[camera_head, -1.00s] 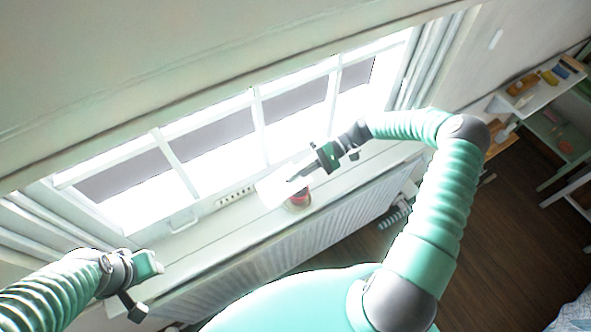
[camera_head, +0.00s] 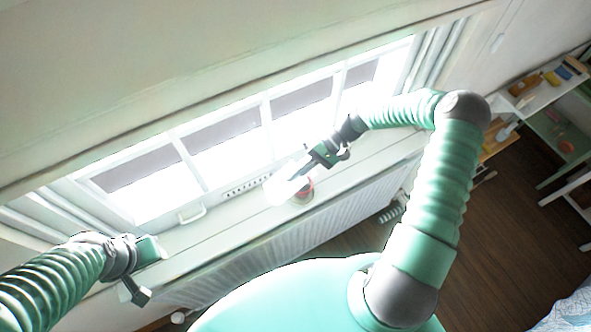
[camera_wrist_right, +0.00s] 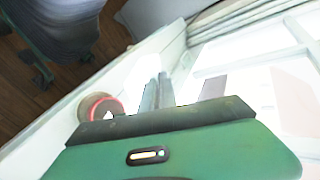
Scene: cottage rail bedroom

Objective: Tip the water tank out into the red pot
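The water tank (camera_head: 281,190) is a pale, washed-out, see-through shape in the head view, low over the window sill. Its outline is too bright to tell its exact tilt or any water. My right gripper (camera_head: 304,168) appears shut on it, from the upper right.
The white sill (camera_head: 215,240) runs along the bright window, with a ribbed radiator (camera_head: 265,262) below it. A window handle (camera_head: 192,214) stands at the sill's left. Shelves with small items (camera_head: 550,82) are at the far right. Dark wooden floor (camera_head: 500,235) lies open.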

